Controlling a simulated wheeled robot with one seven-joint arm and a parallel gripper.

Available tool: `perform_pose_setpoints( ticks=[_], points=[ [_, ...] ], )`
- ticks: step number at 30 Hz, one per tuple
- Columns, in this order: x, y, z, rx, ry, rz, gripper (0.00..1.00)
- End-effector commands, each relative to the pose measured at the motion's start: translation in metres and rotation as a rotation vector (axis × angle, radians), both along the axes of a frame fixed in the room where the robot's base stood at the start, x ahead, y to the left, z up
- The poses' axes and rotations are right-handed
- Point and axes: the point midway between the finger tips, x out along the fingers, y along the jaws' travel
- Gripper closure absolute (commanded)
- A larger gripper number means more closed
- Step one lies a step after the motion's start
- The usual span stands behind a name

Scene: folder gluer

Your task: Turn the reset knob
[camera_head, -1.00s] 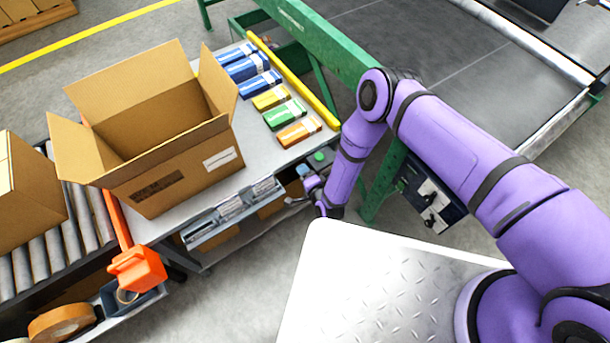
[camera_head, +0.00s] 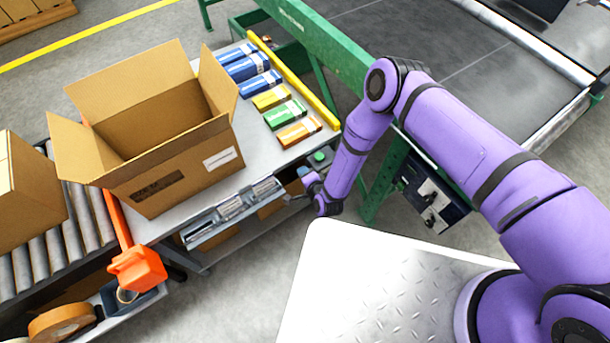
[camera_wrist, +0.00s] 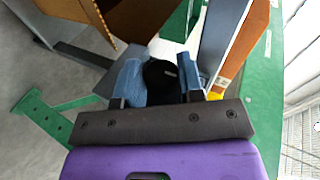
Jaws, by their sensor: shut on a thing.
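The reset knob (camera_wrist: 160,76) shows in the wrist view as a round black knob with a small pale mark. My gripper (camera_wrist: 159,65) has its two blue fingers on either side of the knob and is shut on it. In the head view my gripper (camera_head: 306,184) is at the right end of the packing table, just below a green button (camera_head: 320,157). The knob cannot be made out there, as the gripper and wrist hide it.
An open carton (camera_head: 160,120) stands on the packing table (camera_head: 262,150). A green frame (camera_head: 320,40) runs close beside my arm. A black switch panel (camera_head: 432,195) hangs below the forearm. Grey floor is free in front.

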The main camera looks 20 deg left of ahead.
Motion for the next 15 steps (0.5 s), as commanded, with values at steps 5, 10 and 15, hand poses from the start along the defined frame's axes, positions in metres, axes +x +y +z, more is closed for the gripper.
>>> perform_pose_setpoints(
  ticks=[5, 10, 15],
  points=[
    [0.0015, 0.0012, 0.0019, 0.002, -0.004, 0.000, 0.88],
    [0.0014, 0.0013, 0.0018, 0.003, -0.004, 0.000, 0.42],
    [0.0009, 0.0009, 0.0012, 0.001, -0.003, 0.000, 0.41]
  ],
)
